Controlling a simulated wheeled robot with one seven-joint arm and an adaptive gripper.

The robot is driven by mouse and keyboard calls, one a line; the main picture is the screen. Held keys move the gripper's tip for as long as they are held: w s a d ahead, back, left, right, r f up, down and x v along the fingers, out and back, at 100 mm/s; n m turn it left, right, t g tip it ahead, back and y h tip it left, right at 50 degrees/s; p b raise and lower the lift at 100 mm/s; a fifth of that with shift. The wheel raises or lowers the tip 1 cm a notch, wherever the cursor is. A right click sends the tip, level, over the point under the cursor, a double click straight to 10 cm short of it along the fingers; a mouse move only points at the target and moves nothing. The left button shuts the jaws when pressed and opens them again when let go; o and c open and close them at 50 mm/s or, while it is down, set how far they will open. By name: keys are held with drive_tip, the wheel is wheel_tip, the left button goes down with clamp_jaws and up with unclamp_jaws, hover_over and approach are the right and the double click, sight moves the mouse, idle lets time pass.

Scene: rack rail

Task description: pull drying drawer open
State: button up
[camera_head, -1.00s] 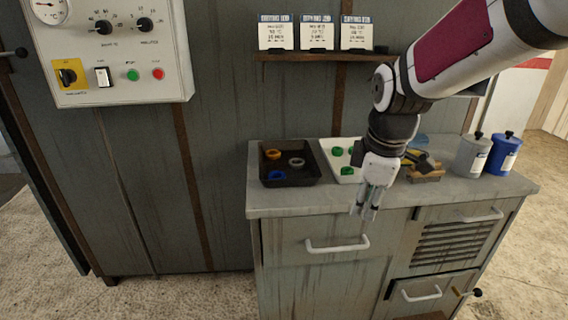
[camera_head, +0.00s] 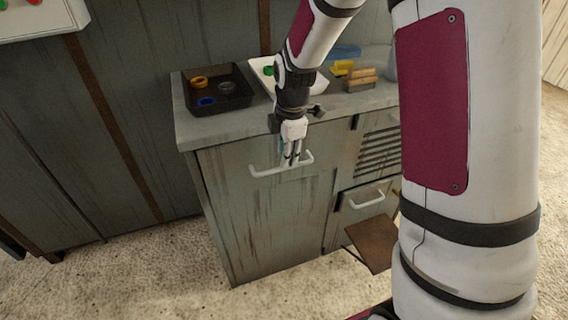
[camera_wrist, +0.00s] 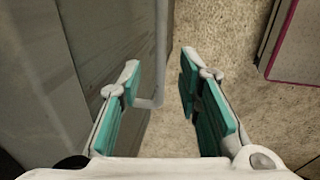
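The grey cabinet (camera_head: 178,122) has a wide front with a white bar handle (camera_head: 268,172), a slatted front (camera_head: 378,150) to its right, and a lower front with another white handle (camera_head: 368,200). I cannot tell which one is the drying drawer; all look closed. My gripper (camera_head: 291,160) points down at the wide front's handle, near its right part. In the wrist view my gripper (camera_wrist: 160,78) is open, and the handle bar (camera_wrist: 161,45) shows between its fingers, nearer the left one. I cannot tell whether they touch. The slatted front's handle is hidden behind my arm.
On the counter (camera_head: 186,130) stand a black tray (camera_head: 218,103) with rings, a white tray (camera_head: 259,70) and a wooden block (camera_head: 362,76). A brown panel (camera_head: 374,243) stands low beside the cabinet. The floor (camera_head: 150,275) in front is clear.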

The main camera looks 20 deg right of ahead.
drive_tip(key=shift+w+f+b, duration=0.15)
drive_tip(key=shift+w+f, duration=0.1)
drive_tip(key=shift+f, duration=0.9)
drive_tip(key=shift+w+f+b, duration=0.15)
drive_tip(key=shift+w+f, duration=0.05)
drive_tip(key=shift+f, duration=0.9)
clamp_jaws()
